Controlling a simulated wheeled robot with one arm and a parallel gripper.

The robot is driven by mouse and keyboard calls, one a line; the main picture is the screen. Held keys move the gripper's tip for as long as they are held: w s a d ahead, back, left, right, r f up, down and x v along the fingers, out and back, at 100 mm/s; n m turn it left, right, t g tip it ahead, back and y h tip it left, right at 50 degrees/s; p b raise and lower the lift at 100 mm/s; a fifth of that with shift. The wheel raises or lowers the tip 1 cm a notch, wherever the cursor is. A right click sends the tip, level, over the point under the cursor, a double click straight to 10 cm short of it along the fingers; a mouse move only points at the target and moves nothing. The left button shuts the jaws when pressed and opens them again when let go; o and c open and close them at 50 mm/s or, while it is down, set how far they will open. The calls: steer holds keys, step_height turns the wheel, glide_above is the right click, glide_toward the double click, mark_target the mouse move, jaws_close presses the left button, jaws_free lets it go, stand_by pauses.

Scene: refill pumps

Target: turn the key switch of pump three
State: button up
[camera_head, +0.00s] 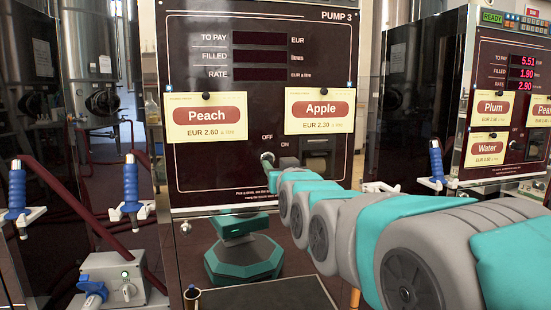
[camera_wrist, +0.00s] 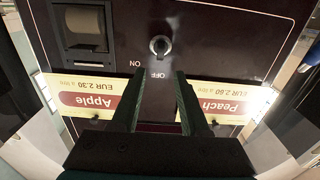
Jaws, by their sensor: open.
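Pump three's dark red panel (camera_head: 215,175) faces me, headed PUMP 3, with blank dark displays (camera_head: 260,57). Its metal key switch (camera_wrist: 159,45) shows in the wrist view, which is upside down, close to the OFF label, with ON to one side. In the head view the key switch (camera_head: 266,156) sits below OFF, partly covered by my arm's end. My gripper (camera_wrist: 162,74) is open and empty, its two dark fingers pointing towards the panel on either side of the switch's line. The fingers look apart from the switch. The key's exact angle is hard to tell.
Peach (camera_head: 207,118) and Apple (camera_head: 320,110) cards hang on the panel. A slot unit (camera_head: 318,150) is right of the switch. Blue nozzles (camera_head: 131,182) and a grey box (camera_head: 112,275) stand left. Another pump (camera_head: 505,70) with lit red displays stands right.

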mark_target(271, 158)
steer(key=shift+p+x, duration=0.3)
steer(key=shift+x, duration=3.35)
steer(key=shift+c, duration=0.2)
jaws_close()
steer(key=shift+f, duration=0.1)
